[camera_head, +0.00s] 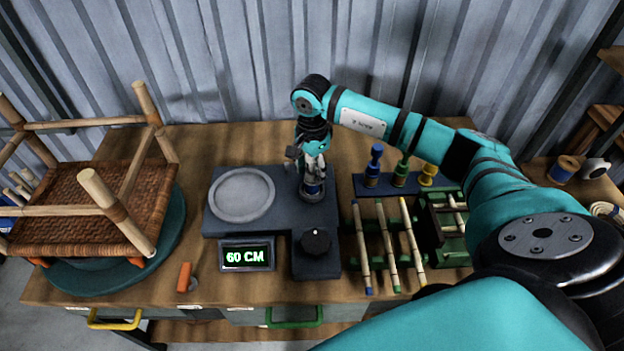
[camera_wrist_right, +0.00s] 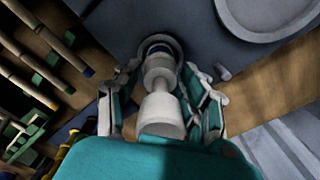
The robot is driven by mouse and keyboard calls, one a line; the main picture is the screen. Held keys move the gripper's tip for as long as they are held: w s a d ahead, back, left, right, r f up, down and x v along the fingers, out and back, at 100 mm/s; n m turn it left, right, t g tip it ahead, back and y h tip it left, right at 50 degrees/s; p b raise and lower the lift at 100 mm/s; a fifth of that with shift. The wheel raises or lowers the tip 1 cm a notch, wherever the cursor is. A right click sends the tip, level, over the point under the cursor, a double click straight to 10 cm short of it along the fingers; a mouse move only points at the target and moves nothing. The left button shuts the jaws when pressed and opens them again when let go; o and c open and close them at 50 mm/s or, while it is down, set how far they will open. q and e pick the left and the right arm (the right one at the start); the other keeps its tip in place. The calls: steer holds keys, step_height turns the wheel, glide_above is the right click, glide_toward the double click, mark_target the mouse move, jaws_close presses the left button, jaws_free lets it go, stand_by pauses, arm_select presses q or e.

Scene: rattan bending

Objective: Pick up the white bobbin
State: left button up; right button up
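In the head view the white bobbin (camera_head: 314,171) is mostly hidden by my right gripper, above the holder on the dark blue machine (camera_head: 292,217). My right gripper (camera_wrist_right: 160,76) points down over it, with one finger on each side. Narrow gaps seem to show between fingers and bobbin, so it looks open around it. My left gripper is not in view.
A round grey plate (camera_head: 242,195) and a "60 CM" display (camera_head: 246,256) lie left of the holder. Blue, green and yellow bobbins (camera_head: 374,165) stand to the right, behind a rack of rattan sticks (camera_head: 388,247). A woven stool (camera_head: 83,205) fills the table's left.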

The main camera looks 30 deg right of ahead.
jaws_close()
